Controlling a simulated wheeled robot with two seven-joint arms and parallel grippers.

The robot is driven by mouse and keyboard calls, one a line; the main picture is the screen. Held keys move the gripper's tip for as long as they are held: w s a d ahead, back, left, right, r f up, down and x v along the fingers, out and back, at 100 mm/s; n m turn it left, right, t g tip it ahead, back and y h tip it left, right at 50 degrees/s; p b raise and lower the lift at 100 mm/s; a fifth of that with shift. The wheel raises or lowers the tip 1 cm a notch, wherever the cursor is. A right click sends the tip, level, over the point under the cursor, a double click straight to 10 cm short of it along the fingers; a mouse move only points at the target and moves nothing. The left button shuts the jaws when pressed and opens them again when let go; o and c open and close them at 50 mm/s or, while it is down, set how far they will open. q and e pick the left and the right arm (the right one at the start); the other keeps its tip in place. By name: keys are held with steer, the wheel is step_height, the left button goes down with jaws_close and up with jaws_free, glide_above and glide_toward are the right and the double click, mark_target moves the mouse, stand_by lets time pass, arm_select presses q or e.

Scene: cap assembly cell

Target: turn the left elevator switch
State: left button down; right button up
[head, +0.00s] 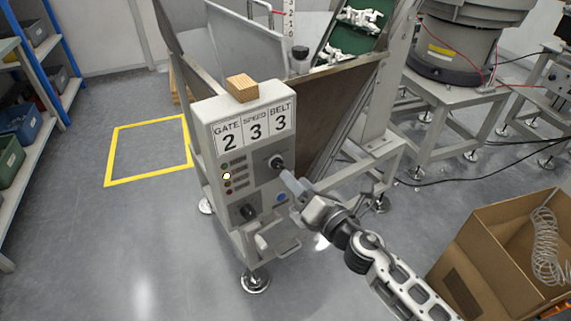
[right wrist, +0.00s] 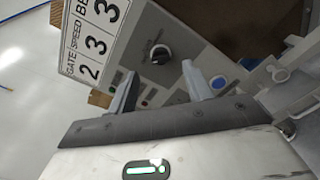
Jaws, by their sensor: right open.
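The control panel (head: 258,150) stands at mid-picture in the head view, with a GATE, SPEED, BELT display reading 2, 3, 3. A dark rotary switch (head: 275,162) sits at its upper right, below the display. A second dark switch (head: 244,211) sits lower left. My right gripper (head: 285,176) is open in front of the panel, close to the upper switch. In the right wrist view, that switch (right wrist: 160,54) shows just beyond the gap between the open fingers (right wrist: 159,70); I cannot tell whether they touch it. The lower switch is hidden there. My left gripper is out of view.
A blue button (head: 281,197) sits below the upper switch. A wooden block (head: 242,88) lies on top of the panel. A metal hopper (head: 325,95) stands behind it. A cardboard box (head: 490,255) stands at right.

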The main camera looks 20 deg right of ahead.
mark_target(282, 166)
steer(key=x, duration=0.5)
steer(key=shift+w+a, duration=0.1)
steer(key=shift+w, duration=0.15)
steer(key=c, duration=1)
